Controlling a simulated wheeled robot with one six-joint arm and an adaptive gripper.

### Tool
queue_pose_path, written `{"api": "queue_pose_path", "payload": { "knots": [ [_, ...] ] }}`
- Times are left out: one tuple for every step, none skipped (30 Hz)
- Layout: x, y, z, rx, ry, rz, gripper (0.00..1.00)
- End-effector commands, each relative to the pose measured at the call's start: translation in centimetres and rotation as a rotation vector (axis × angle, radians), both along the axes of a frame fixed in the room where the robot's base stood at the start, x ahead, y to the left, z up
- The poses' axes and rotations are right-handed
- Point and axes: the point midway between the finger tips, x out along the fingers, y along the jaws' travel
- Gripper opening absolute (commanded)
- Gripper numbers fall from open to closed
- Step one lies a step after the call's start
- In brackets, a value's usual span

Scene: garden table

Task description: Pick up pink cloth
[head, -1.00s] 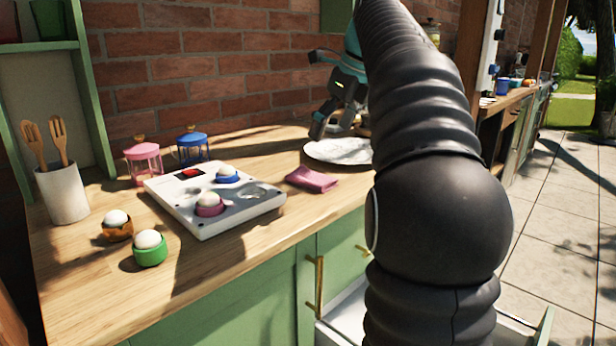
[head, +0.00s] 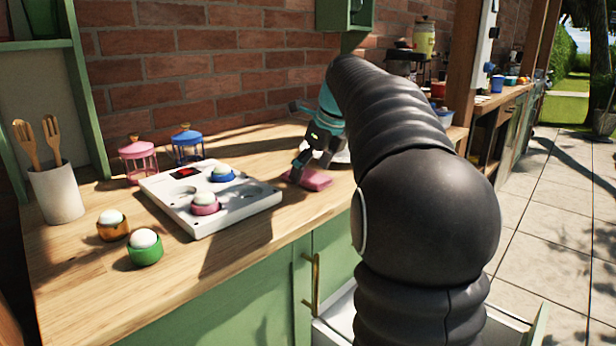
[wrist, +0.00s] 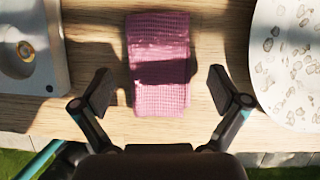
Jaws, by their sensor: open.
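The pink cloth (head: 314,179) lies folded flat on the wooden counter, to the right of the white tray with round cups. In the wrist view the cloth (wrist: 159,62) is a textured rectangle, lit at its near part with a shadow across its middle. My gripper (head: 308,172) is low over the cloth in the head view. In the wrist view my gripper (wrist: 162,92) is open, one finger on each side of the cloth's near half, with a gap to the cloth on both sides. Nothing is between the fingers but the cloth below.
The white tray (head: 240,209) is left of the cloth. A speckled plate (wrist: 285,70) is close on the right. Two egg cups, orange (head: 113,229) and green (head: 145,252), stand near the counter's front edge. A utensil pot (head: 57,194) is far left.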

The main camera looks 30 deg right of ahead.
Motion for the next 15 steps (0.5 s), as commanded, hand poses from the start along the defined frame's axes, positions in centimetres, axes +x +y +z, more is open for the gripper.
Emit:
{"api": "queue_pose_path", "payload": {
  "knots": [
    [0.04,0.02,-0.08,0.0,0.0,0.0,0.98],
    [0.04,0.02,-0.09,-0.001,0.0,0.0,0.98],
    [0.06,0.02,-0.08,0.0,-0.001,0.0,0.98],
    [0.05,0.01,-0.08,0.0,-0.001,0.0,0.98],
    [0.04,0.01,-0.08,0.0,-0.001,0.0,0.98],
    [0.04,0.01,-0.07,0.0,-0.001,0.0,0.98],
    [0.04,0.01,-0.07,0.0,-0.001,0.0,0.93],
    [0.04,0.01,-0.07,0.0,-0.001,0.0,0.85],
    [0.04,0.01,-0.06,0.0,-0.001,0.0,0.77],
    [0.04,0.01,-0.06,0.0,-0.001,0.0,0.7],
    [0.04,0.01,-0.06,0.0,-0.001,0.0,0.64],
    [0.03,0.01,-0.05,0.0,-0.001,0.0,0.56],
    [0.03,0.0,-0.06,-0.001,0.0,0.0,0.55],
    [0.04,0.01,-0.06,0.0,-0.001,0.0,0.55],
    [0.03,0.0,-0.06,-0.001,0.0,0.0,0.55]
  ]
}}
